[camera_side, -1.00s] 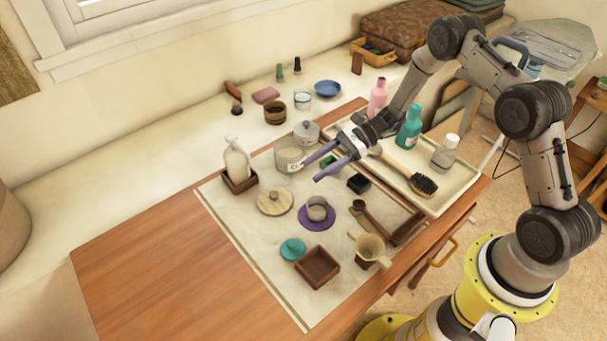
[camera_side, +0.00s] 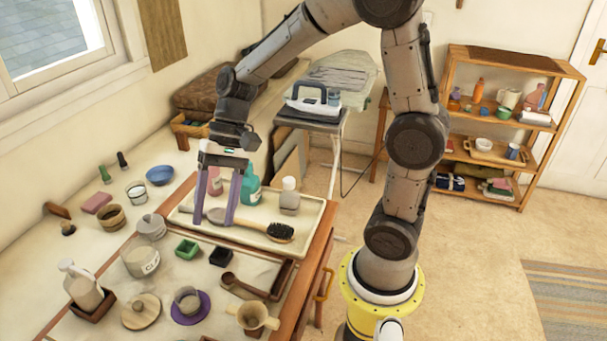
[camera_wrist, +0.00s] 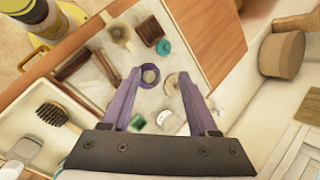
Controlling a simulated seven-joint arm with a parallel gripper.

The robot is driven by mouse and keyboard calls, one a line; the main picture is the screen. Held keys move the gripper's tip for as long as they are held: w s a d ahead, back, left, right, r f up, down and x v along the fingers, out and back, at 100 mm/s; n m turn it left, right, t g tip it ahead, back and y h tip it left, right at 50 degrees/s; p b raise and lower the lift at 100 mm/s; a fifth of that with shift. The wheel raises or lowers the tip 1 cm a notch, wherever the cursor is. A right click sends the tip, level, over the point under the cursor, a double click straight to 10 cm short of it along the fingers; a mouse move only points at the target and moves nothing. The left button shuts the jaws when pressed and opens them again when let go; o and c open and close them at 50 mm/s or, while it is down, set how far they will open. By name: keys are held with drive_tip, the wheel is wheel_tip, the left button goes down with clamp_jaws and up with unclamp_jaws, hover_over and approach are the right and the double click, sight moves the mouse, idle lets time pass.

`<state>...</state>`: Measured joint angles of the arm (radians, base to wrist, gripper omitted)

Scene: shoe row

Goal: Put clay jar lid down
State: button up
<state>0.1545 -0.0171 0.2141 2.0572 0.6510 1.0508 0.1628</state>
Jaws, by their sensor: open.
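A pale round lid with a knob (camera_side: 141,311) lies flat on the work mat in the side view. It also shows in the wrist view (camera_wrist: 173,85), partly behind a finger. In the wrist view my gripper (camera_wrist: 160,76) is well above the mat.
A purple saucer (camera_side: 190,307), green box (camera_side: 187,249), black box (camera_side: 221,257), grey pot (camera_side: 151,227) and wooden strainer (camera_side: 252,317) crowd the mat.

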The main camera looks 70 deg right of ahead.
drive_tip(key=s+d+r+n+t+h, duration=0.2)
drive_tip(key=s+d+r+n+h, duration=0.1)
drive_tip(key=s, duration=0.4)
drive_tip(key=s+d+r+n+t+h, duration=0.3)
drive_tip(key=s+d+n, duration=0.1)
drive_tip(key=s, duration=0.3)
drive_tip(key=shift+s+n, duration=0.2)
drive_tip(key=shift+n, duration=0.3)
